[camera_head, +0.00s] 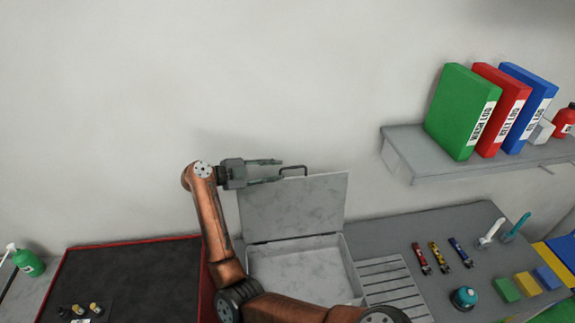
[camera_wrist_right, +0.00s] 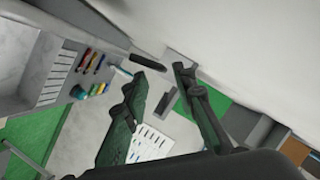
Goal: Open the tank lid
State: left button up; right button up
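The grey tank (camera_head: 300,272) is set in the counter, its pale inside showing. Its lid (camera_head: 300,205) stands raised, about upright, along the tank's back edge. A dark handle (camera_head: 293,169) sits on the lid's top edge. My right gripper (camera_head: 282,170) is at the lid's upper left, its two fingers apart and pointing right toward the handle. Nothing shows between the fingers; whether a tip touches the handle I cannot tell. The right wrist view also shows the right gripper (camera_wrist_right: 165,80) with its fingers apart. My left gripper is out of view.
Right of the tank are a ribbed drainboard (camera_head: 392,282), several small coloured items, and a teal-topped object (camera_head: 464,297). A wall shelf (camera_head: 408,160) holds green, red and blue binders. A red-edged dark mat (camera_head: 125,275) and green bottle (camera_head: 28,262) lie left.

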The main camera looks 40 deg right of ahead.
aim_at(289, 168)
jog(key=shift+p+x, duration=0.75)
jog(key=shift+x, duration=1.95)
jog(key=shift+r, duration=0.1)
jog(key=shift+c, duration=0.4)
grip_shut()
jog(key=shift+r, duration=0.1)
